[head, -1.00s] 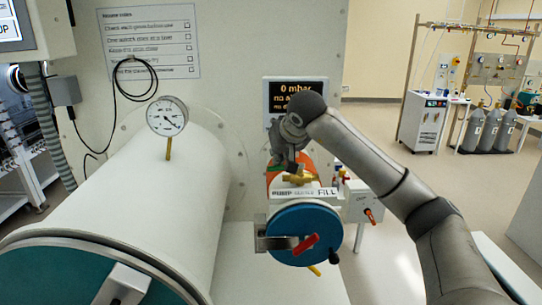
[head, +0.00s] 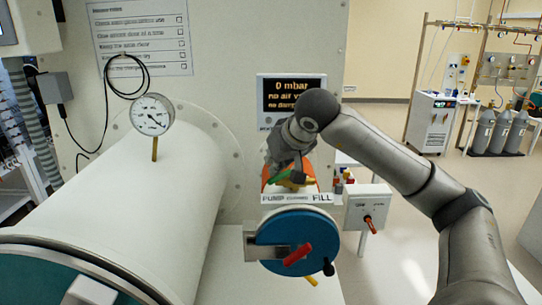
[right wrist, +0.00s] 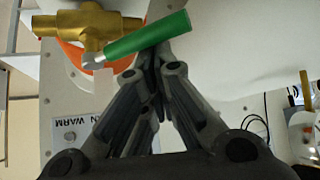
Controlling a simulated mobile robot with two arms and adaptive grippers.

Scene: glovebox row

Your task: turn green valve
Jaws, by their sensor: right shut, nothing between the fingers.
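The green valve is a brass body (right wrist: 88,28) with a green lever handle (right wrist: 147,36), on top of the small orange-banded chamber. In the head view the green handle (head: 280,176) points to the left of the brass body (head: 296,184), above a label strip (head: 297,197) reading PUMP and FILL at its ends. My right gripper (head: 286,168) is over the valve from above. In the right wrist view its fingers (right wrist: 155,54) are shut and empty, with their tips right at the handle; I cannot tell whether they touch. My left gripper is not in view.
The small chamber's blue round door (head: 297,240) with a red handle faces me. A white switch box (head: 367,207) is to its right. The large white cylinder (head: 165,190) with a gauge (head: 152,114) is at left. A display (head: 291,96) reading 0 mbar hangs behind.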

